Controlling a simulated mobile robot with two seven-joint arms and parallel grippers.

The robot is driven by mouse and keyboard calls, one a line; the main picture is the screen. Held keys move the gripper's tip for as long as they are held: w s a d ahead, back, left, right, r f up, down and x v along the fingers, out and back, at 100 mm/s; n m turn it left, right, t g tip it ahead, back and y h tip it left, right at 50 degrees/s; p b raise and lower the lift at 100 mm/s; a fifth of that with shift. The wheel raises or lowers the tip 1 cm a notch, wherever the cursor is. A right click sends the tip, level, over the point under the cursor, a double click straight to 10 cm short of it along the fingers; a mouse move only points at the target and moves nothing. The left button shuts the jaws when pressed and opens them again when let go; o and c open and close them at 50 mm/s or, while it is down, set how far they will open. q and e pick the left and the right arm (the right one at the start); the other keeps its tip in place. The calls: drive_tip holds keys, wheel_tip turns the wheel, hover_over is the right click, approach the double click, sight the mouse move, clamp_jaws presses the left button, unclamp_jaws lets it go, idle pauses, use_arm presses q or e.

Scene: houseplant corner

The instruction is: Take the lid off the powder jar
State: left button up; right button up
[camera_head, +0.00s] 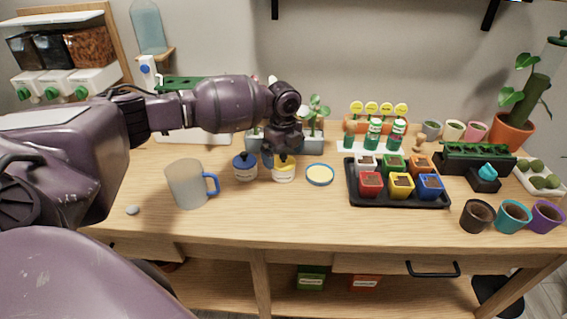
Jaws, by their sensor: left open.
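A small white jar with a yellow top (283,174) stands on the table directly below my left gripper (279,158). The gripper is open and points down at the jar's top, and its fingers partly hide that top. I cannot tell whether they touch it. A second small jar with a dark blue lid (245,160) and a pale label stands just left of it. The labels are too small to read, so I cannot tell which is the powder jar. A flat round disc with a blue rim (320,174) lies to the right. My right gripper is out of view.
A grey mug with a blue handle (187,184) stands left of the jars. A black tray (398,201) of coloured pots is to the right. Planters (312,145) stand behind the gripper. The front middle of the wooden table (290,218) is clear.

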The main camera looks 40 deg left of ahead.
use_arm(q)
drive_tip(key=shift+f, duration=0.95)
drive_tip(key=c, duration=0.9)
drive_tip(key=shift+r, duration=0.1)
